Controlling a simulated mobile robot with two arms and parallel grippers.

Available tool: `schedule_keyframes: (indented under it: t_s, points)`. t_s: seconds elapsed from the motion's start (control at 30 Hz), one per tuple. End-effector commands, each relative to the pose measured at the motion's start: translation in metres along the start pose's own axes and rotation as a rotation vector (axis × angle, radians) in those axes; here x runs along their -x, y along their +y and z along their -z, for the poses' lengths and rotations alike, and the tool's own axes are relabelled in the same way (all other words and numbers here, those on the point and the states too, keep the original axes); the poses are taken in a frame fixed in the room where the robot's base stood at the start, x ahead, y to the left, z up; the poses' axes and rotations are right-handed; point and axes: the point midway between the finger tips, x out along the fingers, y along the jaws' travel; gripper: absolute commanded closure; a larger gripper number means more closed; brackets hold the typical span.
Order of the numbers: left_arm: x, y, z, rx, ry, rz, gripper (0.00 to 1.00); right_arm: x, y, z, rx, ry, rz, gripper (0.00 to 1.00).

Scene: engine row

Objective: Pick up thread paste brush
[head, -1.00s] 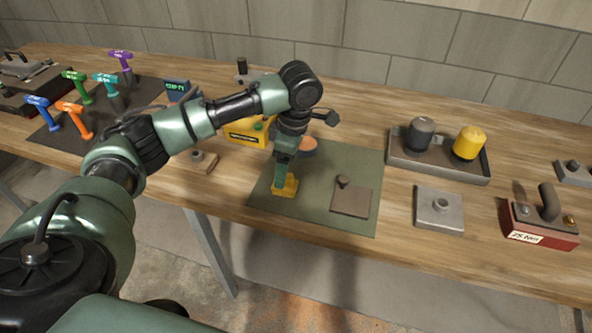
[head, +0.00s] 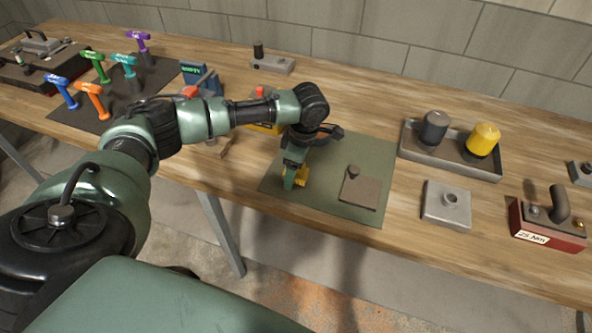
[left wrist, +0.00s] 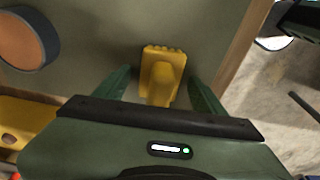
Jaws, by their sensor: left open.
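The yellow thread paste brush (head: 302,178) lies on the green mat (head: 338,206) near its front left corner, partly hidden behind a finger in the head view. In the left wrist view the brush (left wrist: 163,68) shows its ribbed end at the top and a narrower part toward me. My left gripper (head: 290,183) points down at the brush. In the left wrist view my left gripper (left wrist: 160,92) is open, one finger on each side of the brush, with gaps visible. My right gripper is not in view.
A round tin with brown contents (left wrist: 22,38) sits near the gripper. A brown plate with a knob (head: 359,192) lies on the mat. A grey block (head: 446,205), a tray (head: 450,161) with black and yellow pieces, and a red torque box (head: 545,228) stand to the right.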

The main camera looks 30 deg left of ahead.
Motion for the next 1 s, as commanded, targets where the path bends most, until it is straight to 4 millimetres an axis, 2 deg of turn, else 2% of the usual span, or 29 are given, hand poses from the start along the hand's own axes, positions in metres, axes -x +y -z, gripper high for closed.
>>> schedule_keyframes:
  t_s: [0.03,0.27,0.67,0.87,1.0]
  points:
    - [0.0,0.0,0.0,0.0,0.0,0.0,0.36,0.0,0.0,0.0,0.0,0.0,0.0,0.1]
    - [0.0,0.0,0.0,0.0,0.0,0.0,1.0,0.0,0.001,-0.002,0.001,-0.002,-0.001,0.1]
    - [0.008,0.001,0.001,0.001,-0.001,-0.001,1.0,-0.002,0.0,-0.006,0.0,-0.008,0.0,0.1]
    - [0.037,0.001,0.005,0.0,-0.003,-0.004,1.0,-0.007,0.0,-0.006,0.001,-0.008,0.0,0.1]
    - [0.073,0.002,0.01,0.001,-0.005,-0.005,1.0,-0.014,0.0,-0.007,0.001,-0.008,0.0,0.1]
